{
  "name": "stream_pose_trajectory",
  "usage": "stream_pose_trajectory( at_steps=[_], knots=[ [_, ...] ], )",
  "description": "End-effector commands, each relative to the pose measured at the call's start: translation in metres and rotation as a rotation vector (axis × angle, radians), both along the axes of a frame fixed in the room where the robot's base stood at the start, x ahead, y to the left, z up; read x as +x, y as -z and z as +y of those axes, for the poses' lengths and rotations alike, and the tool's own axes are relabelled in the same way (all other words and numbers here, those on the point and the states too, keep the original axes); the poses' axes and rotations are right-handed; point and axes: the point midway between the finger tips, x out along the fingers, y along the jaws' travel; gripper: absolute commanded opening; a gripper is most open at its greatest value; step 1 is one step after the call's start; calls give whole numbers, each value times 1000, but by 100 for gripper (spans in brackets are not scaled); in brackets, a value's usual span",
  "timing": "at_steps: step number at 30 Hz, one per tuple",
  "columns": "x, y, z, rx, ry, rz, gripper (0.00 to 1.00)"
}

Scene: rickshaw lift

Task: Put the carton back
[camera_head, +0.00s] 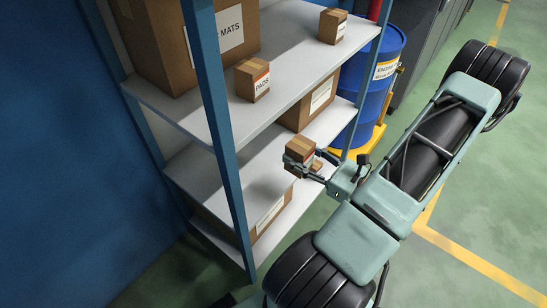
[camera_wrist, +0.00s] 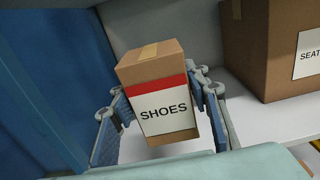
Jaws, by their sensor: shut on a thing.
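A small brown carton (camera_wrist: 164,112) with a red-and-white label reading SHOES sits between the two fingers of my gripper (camera_wrist: 160,125) in the wrist view. The fingers are shut on its sides, and it leans slightly.
A large SEAT box (camera_wrist: 275,50) stands right of the carton on the middle shelf. The top shelf (camera_head: 280,60) holds a MATS box (camera_head: 195,40), a PADS carton (camera_head: 252,79) and another small carton (camera_head: 332,25). A blue post (camera_head: 222,140) stands at left. A blue drum (camera_head: 375,80) is at right.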

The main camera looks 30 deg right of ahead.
Motion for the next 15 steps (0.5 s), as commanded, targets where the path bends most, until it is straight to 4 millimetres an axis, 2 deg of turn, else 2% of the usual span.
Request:
stream_pose_trajectory(
  at_steps=[10,15],
  knots=[
    [81,38,-7,0,-7,-6,0],
    [105,69,-10,2,-5,-5,0]
  ],
)
